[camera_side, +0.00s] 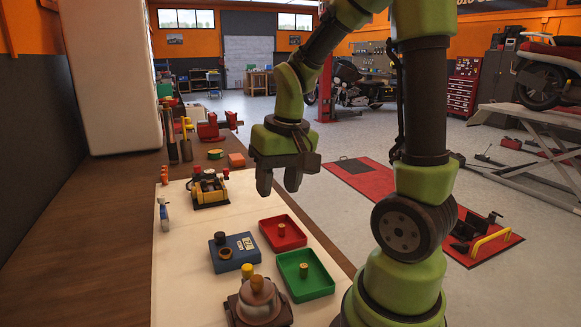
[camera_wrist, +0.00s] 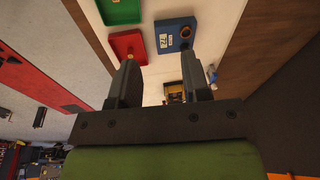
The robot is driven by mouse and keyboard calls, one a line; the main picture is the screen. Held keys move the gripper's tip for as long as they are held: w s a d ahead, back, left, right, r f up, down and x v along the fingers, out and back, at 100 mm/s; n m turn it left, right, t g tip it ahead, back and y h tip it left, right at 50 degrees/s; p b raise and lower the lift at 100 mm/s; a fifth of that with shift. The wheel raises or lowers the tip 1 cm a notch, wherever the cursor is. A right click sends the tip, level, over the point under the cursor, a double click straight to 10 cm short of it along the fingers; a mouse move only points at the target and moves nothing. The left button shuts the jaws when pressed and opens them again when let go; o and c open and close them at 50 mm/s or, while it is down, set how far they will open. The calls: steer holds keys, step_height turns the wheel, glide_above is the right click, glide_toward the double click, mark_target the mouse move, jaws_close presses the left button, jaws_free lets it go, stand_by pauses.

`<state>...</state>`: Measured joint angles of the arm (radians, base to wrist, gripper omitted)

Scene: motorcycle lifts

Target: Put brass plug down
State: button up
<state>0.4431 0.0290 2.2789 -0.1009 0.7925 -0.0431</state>
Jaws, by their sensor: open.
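My gripper (camera_side: 279,184) is open and empty, raised above the bench with its fingers pointing down. In the wrist view its fingers (camera_wrist: 161,72) are spread apart with nothing between them. A second brass plug (camera_side: 303,269) stands in the green tray (camera_side: 316,286). A blue block (camera_side: 237,250) with a dark round part on top lies left of the trays; it is also in the wrist view (camera_wrist: 168,35).
A yellow-and-black device (camera_side: 208,190) stands on the white bench mat behind the blue block. A rounded metal piece with a brass knob (camera_side: 260,300) stands at the front. A spray bottle (camera_side: 164,214) stands at the left mat edge. Bare mat lies between these.

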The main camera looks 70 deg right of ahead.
steer(key=s+a+r+n+t+y, duration=0.2)
steer(key=s+a+r+t, duration=0.3)
steer(key=a+r, duration=0.3)
steer(key=s+a+n, duration=0.1)
steer(key=a, duration=0.2)
steer(key=shift+s+a+r+n, duration=0.2)
steer(key=shift+r+n, duration=0.1)
steer(key=shift+n, duration=0.1)
stand_by(0.4)
